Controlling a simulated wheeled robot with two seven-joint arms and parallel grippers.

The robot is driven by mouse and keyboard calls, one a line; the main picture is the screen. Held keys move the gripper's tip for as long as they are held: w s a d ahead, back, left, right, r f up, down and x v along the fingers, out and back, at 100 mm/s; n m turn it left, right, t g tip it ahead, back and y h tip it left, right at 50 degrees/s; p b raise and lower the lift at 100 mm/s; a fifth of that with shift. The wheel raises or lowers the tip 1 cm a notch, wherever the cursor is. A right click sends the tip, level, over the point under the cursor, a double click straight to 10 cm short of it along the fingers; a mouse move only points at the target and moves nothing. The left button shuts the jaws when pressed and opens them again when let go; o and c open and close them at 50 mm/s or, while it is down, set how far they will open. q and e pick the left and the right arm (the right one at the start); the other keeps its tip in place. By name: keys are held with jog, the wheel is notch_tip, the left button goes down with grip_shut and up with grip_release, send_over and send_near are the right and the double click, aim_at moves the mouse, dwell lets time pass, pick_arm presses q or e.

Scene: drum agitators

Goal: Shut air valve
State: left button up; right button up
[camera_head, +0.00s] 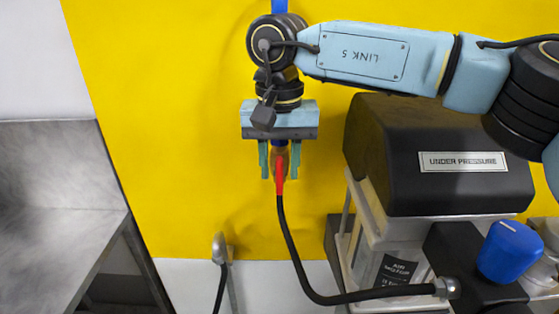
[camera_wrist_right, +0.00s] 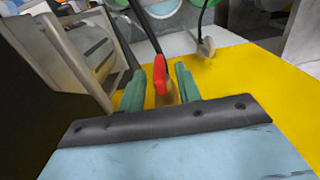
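A red valve lever (camera_head: 281,168) hangs down in front of the yellow wall panel, in line with a blue pipe (camera_head: 279,6) above it. A black hose (camera_head: 291,245) runs from just below the lever. My right gripper (camera_head: 280,172) points down, with its two green fingers on either side of the lever. In the wrist view the red lever (camera_wrist_right: 160,76) stands between the fingers with gaps, so the gripper looks open around it. The gripper body hides the upper part of the valve. My left gripper is not in view.
A black-covered machine (camera_head: 440,150) labelled "UNDER PRESSURE" stands close to the right, below my right arm. A blue knob (camera_head: 510,250) and hose fitting (camera_head: 447,288) are at lower right. A metal nozzle (camera_head: 220,248) hangs at lower middle. A grey metal table (camera_head: 60,180) is at left.

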grip_shut()
jog(key=shift+d+f+y+b, duration=0.1)
jog(key=shift+y+b, duration=0.2)
jog(key=shift+b, duration=0.15)
jog(key=shift+d+y+b, duration=0.1)
jog(key=shift+y+b, duration=0.3)
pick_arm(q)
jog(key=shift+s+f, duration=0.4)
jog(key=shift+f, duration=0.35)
pick_arm(e)
grip_release()
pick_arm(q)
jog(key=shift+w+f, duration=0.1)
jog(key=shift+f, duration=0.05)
pick_arm(e)
notch_tip(320, 180, up, 14)
jog(key=d, duration=0.1)
jog(key=shift+d+f, duration=0.25)
jog(key=shift+d, duration=0.05)
